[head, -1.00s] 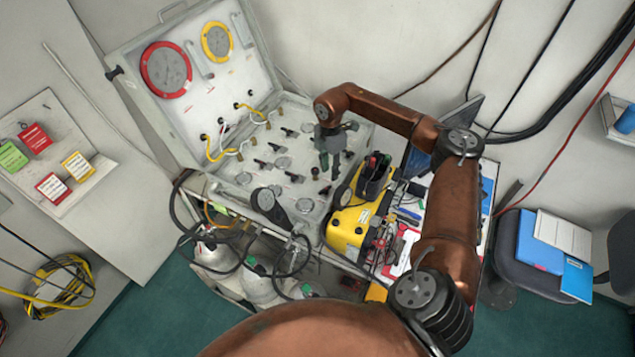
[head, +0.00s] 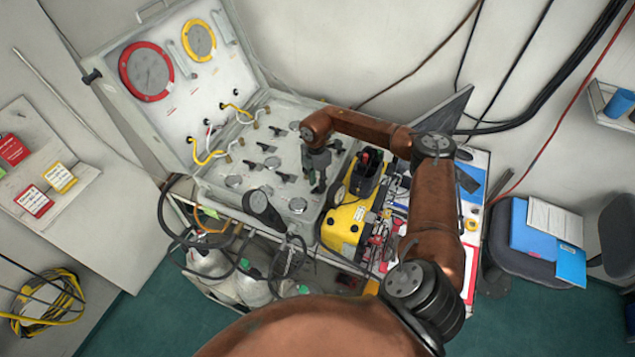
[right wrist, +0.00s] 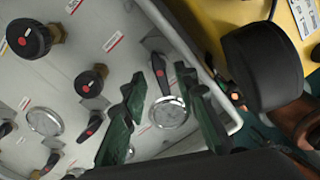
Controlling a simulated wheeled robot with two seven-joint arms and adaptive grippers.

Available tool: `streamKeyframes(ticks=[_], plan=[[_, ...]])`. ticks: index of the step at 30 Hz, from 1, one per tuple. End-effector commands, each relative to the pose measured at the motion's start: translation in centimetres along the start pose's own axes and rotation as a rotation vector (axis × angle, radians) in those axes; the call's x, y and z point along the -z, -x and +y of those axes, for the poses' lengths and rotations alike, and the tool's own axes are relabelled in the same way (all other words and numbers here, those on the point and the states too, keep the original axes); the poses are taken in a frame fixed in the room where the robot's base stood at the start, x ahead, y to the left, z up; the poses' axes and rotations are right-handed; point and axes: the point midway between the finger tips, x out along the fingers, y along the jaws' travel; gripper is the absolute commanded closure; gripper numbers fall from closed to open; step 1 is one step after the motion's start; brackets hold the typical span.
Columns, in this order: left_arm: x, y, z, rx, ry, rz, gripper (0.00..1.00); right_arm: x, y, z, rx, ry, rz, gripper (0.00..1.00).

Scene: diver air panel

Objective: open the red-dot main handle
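The open grey panel case (head: 228,205) has several small black handles on its deck. In the right wrist view, several black handles and knobs carry red dots; I cannot tell for sure which is the main one. One lever handle with a red dot (right wrist: 160,74) lies between the fingers of my right gripper (right wrist: 164,88). The fingers are apart, one on each side of it, and I see no clear contact. In the head view, my right gripper (head: 318,186) points down over the deck's right front part and hides what is beneath it. My left gripper is not in view.
A yellow box (head: 342,222) stands close to the right of the case. A dark round-headed object (head: 258,202) rises at the case's front edge. The raised lid (head: 185,105) with red and yellow gauges stands behind. Gas cylinders (head: 250,288) are below in front.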

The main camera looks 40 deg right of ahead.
Motion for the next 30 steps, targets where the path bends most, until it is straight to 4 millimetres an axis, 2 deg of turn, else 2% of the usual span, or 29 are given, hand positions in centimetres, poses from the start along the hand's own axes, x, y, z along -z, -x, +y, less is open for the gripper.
streamKeyframes(ticks=[10,21,30], plan=[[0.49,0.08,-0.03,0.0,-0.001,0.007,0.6,-0.06,-0.49,-0.04,0.001,-0.001,-0.001,0.73],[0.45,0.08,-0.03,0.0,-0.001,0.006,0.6,-0.04,-0.45,-0.03,0.001,-0.001,-0.001,0.99],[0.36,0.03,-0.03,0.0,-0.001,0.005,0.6,-0.04,-0.46,-0.02,0.0,0.004,-0.001,1.0]])
